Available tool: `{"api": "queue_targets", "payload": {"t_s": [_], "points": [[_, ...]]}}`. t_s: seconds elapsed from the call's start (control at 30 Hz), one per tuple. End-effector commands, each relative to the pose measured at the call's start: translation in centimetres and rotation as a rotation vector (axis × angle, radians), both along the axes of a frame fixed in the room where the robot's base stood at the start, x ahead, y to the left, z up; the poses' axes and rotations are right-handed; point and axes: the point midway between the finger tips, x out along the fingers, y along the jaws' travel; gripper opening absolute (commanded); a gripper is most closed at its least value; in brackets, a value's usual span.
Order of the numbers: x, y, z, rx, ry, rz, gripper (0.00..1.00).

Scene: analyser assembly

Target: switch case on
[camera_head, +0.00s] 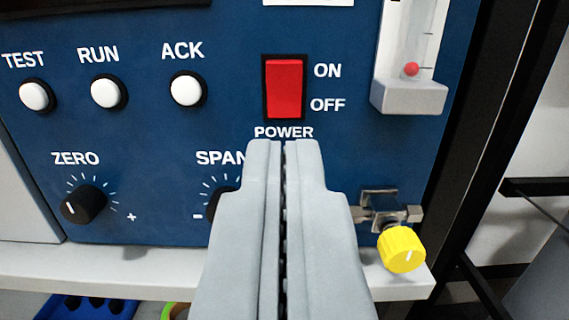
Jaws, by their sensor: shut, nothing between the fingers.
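A red rocker switch (284,88) in a black frame sits on the blue front panel (232,118) of the case. It has ON and OFF printed to its right and POWER below it. I cannot tell for sure which end of the rocker is pressed in. My gripper (284,146) is shut and empty. Its fingertips appear just below the switch, over the lower part of the POWER label, and they hide part of the SPAN knob (222,203). I cannot tell how far they are from the panel.
White TEST (36,96), RUN (108,93) and ACK (187,90) buttons lie left of the switch. The ZERO knob (84,204) is lower left. A flow tube with a red ball (411,69) and a yellow valve knob (402,249) stand to the right. A dark post (489,130) rises beyond.

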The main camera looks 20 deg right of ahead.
Motion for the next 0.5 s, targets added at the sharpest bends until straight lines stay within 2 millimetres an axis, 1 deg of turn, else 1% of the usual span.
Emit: {"api": "queue_targets", "payload": {"t_s": [0.03, 0.3, 0.5], "points": [[1.0, -0.3, 0.0, 0.000, 0.001, 0.000, 0.00], [5.5, -1.6, 0.6, 0.000, 0.000, 0.000, 0.00], [8.1, -2.3, 1.0, 0.000, 0.000, 0.000, 0.00]]}}
